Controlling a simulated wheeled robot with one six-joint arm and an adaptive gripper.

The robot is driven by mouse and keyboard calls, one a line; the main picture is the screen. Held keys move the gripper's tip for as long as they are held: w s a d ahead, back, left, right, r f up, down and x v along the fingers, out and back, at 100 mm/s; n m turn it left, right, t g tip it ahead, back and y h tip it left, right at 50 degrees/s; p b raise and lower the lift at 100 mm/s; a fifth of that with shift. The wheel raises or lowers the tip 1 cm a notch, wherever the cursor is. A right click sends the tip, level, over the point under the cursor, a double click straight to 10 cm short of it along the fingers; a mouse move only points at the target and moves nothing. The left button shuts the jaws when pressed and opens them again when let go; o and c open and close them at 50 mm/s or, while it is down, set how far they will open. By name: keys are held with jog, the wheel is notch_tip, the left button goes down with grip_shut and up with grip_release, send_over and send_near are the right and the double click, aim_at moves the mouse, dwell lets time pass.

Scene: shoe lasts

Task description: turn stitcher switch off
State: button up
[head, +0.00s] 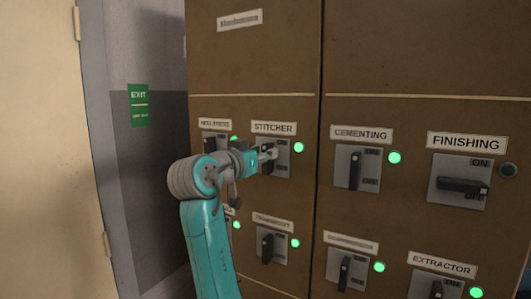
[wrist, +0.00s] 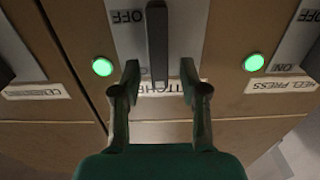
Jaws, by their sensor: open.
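The STITCHER switch (head: 285,169) is a grey plate with a dark handle below a white label (head: 274,128) on the brown cabinet. Its lamp (head: 299,147) glows green. My gripper (head: 270,153) is in front of this switch and hides part of the handle. In the wrist view, which is upside down, the dark handle (wrist: 157,45) stands in line with the plate's long side, with OFF printed beside it. My open gripper (wrist: 159,67) has one finger on each side of the handle's near end, with gaps to both. Contact is not visible.
The neighbouring HEEL PRESS (head: 214,141) and CEMENTING (head: 356,167) switches have green lamps. The FINISHING switch (head: 457,184) has a sideways handle and a dark lamp. More switches sit below. A green EXIT sign (head: 139,105) hangs on the wall at left.

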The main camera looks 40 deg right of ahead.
jog(key=shift+x, duration=1.1)
grip_shut()
